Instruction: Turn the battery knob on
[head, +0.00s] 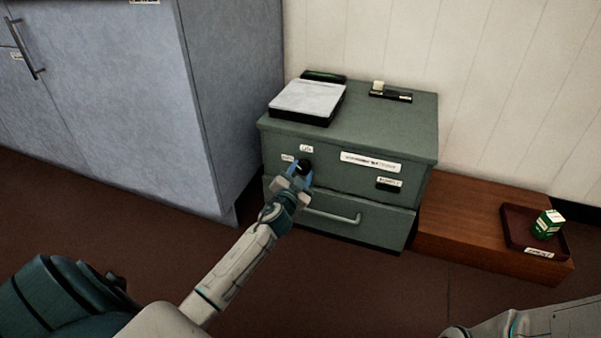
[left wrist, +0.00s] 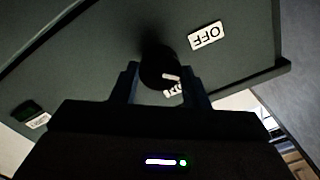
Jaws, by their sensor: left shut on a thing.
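The battery knob (head: 305,166) is a black round knob on the front of the green cabinet (head: 350,132). It also shows in the left wrist view (left wrist: 158,66), with a white mark on its face. My left gripper (head: 299,178) is shut on the knob, one finger on each side. In the left wrist view an OFF label (left wrist: 207,36) appears upside down at the upper right of the knob. Another label (left wrist: 173,89) is partly hidden behind the knob and a finger. My right gripper is not visible; only part of my right arm shows at the lower right.
A grey locker (head: 110,90) stands left of the cabinet. A drawer with a bar handle (head: 332,216) is below the knob. A low wooden bench (head: 465,215) at right carries a dark red tray (head: 515,238) with a green box (head: 547,224). A black switch (head: 388,187) sits right of the knob.

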